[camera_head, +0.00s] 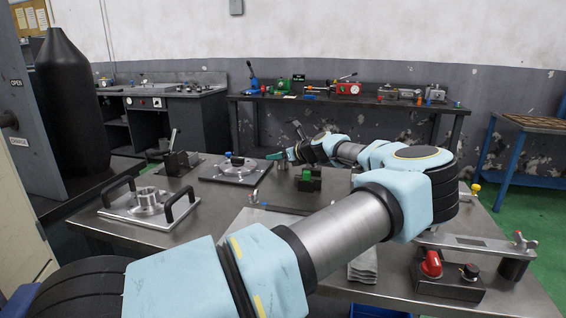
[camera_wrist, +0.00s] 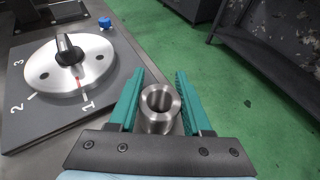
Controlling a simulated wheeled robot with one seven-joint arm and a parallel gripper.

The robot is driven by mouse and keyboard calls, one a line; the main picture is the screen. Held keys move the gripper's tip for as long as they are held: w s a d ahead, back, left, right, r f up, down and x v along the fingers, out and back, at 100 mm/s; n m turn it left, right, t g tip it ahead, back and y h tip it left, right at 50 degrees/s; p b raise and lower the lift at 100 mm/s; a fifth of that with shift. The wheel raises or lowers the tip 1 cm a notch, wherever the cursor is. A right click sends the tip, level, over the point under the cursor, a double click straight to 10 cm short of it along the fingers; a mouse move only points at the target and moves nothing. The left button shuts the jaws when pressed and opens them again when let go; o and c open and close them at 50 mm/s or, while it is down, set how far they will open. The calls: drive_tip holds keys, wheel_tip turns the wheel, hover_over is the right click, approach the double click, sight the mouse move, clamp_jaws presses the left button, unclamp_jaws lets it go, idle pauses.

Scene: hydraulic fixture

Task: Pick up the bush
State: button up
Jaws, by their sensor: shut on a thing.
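The bush (camera_wrist: 171,116) is a short, shiny hollow metal cylinder with a round bore, seen in the wrist view between the two teal fingers. My gripper (camera_wrist: 159,88) is shut on it, with one finger on each side. The bush's open end faces the camera, and its lower part is hidden by the gripper body. I cannot tell how far it is above the table. In the head view my gripper (camera_head: 275,156) is over the far part of the steel table, and the bush is not clear there.
A dial plate (camera_wrist: 100,93) with a black knob lies left of the gripper. On the steel table (camera_head: 215,212) are a flanged fixture with black handles (camera_head: 150,206), a green-topped block (camera_head: 309,180) and a red-knob control box (camera_head: 446,285). Green floor lies beyond the edge.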

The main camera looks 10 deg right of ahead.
clamp_jaws()
idle(0.3)
